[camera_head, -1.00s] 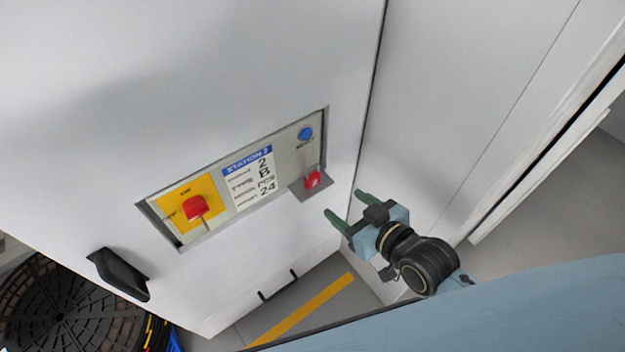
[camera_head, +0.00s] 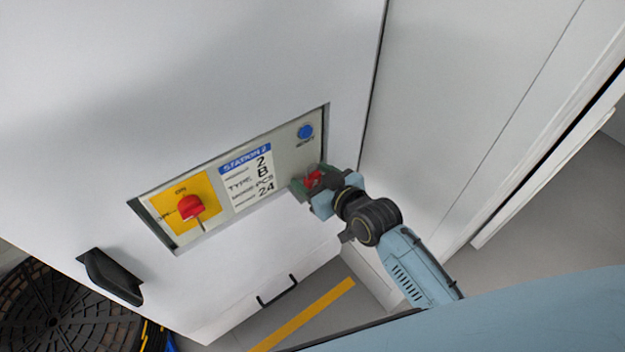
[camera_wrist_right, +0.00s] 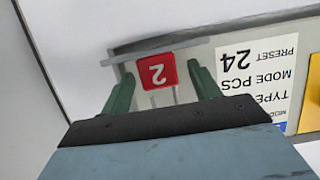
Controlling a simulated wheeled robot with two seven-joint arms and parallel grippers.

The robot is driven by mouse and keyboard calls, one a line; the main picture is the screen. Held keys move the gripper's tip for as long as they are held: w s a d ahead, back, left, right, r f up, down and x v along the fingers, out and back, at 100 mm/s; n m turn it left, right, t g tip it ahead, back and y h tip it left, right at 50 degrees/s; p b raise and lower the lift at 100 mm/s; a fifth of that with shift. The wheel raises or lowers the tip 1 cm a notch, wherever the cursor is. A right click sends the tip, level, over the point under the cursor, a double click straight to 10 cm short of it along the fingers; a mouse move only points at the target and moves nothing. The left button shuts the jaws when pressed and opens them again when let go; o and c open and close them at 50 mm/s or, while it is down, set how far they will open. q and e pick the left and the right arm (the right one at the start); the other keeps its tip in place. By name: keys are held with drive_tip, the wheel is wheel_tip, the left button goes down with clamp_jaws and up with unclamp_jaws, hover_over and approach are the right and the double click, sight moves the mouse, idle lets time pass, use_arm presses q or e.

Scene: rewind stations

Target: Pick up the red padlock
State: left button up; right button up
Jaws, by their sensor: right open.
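The red padlock (camera_head: 314,179) is at the lower right of the station panel, partly covered by my right gripper in the head view. In the right wrist view the red padlock (camera_wrist_right: 157,71) shows a white 2, upside down, with its metal shackle toward the gripper. My right gripper (camera_head: 309,181) is open, with its green fingers on either side of the padlock. In the right wrist view the gripper (camera_wrist_right: 160,88) has a visible gap between each finger and the padlock. My left gripper is not in view.
The panel holds a red rotary switch (camera_head: 190,207) on a yellow plate, a station label (camera_head: 248,178) and a blue button (camera_head: 306,132). A black handle (camera_head: 112,277) sticks out at lower left. A white wall (camera_head: 450,110) stands close on the right.

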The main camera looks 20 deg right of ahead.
drive_tip(key=shift+w+a+f, duration=0.1)
drive_tip(key=shift+w, duration=0.15)
drive_tip(key=c, duration=1.1)
